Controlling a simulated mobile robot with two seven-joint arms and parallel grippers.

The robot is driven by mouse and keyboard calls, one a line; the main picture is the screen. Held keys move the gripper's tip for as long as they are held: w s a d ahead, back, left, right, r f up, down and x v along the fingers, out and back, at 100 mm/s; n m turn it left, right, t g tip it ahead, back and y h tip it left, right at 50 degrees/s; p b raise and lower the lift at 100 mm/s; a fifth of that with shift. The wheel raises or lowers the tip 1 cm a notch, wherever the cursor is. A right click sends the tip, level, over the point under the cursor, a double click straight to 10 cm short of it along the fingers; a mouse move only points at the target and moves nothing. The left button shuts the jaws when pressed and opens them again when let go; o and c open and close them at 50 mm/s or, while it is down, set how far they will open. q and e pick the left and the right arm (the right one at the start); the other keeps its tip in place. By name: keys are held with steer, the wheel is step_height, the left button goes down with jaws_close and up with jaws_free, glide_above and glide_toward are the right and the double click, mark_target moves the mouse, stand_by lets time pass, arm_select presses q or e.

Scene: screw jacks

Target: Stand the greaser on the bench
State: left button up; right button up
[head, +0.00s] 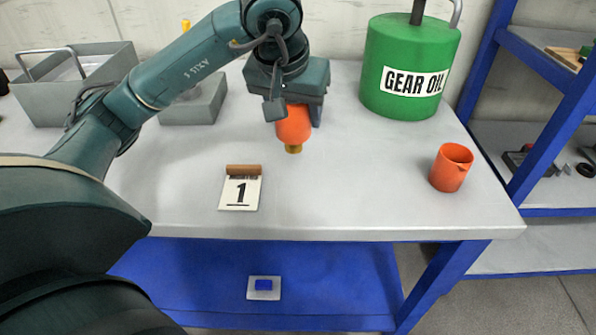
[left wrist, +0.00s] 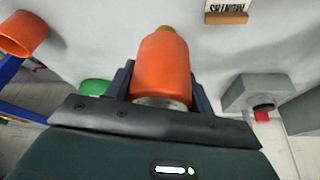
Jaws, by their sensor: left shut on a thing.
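The greaser is an orange, rounded body (head: 294,126) with a small brass tip, seen near the middle of the bench (head: 345,190) in the head view. My left gripper (head: 294,108) is shut on it from above, and the brass tip points down toward the bench top. Whether the tip touches the bench or hangs just above it, I cannot tell. In the left wrist view the greaser (left wrist: 162,68) sits between the two fingers of the left gripper (left wrist: 160,88), with its brass tip pointing away. My right gripper is not in view.
An orange cup (head: 451,168) stands at the bench's right side, behind it a green gear oil can (head: 408,70). A number 1 card (head: 240,190) lies front left. A grey block (head: 196,103) and grey toolbox (head: 75,90) stand back left. The front middle is clear.

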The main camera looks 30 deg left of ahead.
mark_target(295, 126)
arm_select(q)
step_height(295, 126, down, 3)
steer(key=shift+w+a+f, duration=0.1)
steer(key=shift+f, duration=2.35)
steer(key=shift+f+b, duration=0.15)
steer(key=shift+b, duration=0.25)
steer(key=o, duration=1.1)
steer(key=shift+o, duration=0.2)
steer(key=shift+r+p, duration=0.3)
steer(key=p+v, duration=0.2)
steer(key=v, duration=0.9)
steer(key=shift+r, duration=0.35)
